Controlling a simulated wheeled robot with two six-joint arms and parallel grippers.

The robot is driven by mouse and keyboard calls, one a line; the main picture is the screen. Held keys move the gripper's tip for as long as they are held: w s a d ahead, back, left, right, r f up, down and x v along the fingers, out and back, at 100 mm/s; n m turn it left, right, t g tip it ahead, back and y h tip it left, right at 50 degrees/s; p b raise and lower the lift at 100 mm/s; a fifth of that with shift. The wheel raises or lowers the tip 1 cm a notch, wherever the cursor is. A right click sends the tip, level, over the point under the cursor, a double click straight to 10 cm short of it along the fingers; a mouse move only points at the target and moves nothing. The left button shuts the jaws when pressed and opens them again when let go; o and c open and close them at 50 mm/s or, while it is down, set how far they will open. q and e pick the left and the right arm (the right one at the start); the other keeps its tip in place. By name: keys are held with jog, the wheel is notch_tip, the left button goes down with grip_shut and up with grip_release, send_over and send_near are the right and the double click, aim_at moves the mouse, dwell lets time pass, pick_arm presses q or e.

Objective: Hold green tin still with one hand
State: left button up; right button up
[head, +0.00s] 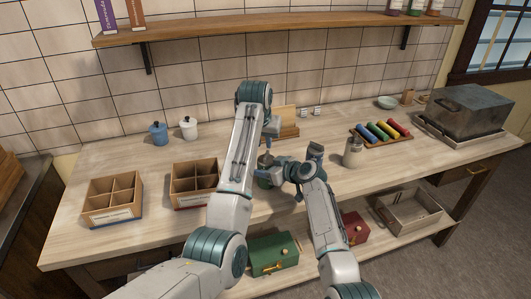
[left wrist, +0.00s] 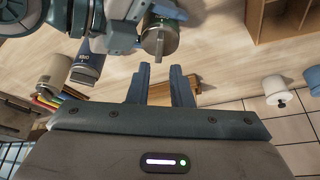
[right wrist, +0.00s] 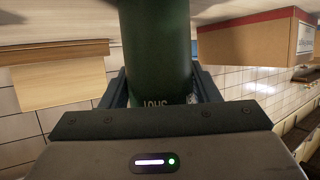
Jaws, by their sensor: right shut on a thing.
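The green tin (head: 263,182) stands near the middle of the worktop, mostly hidden by my arms in the head view. In the right wrist view the tin (right wrist: 157,50) fills the space between the fingers of my right gripper (right wrist: 160,88), which is shut on it. Pale lettering shows on its side. The left wrist view shows the tin's greyish top with a raised piece (left wrist: 160,42). My left gripper (left wrist: 161,72) is open and empty, its fingertips pointing towards the tin, apart from it in that picture. In the head view it is above the tin.
A dark blue-labelled canister (head: 315,152) and a pale jar (head: 353,152) stand right of the tin. Divided boxes (head: 112,213) (head: 182,198) stand left. A tray of coloured rolls (head: 372,143) and a metal box (head: 462,110) lie further right. Front worktop right of my arms is clear.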

aim_at(266, 155)
pick_arm(q)
jog(key=x, duration=0.7)
grip_shut()
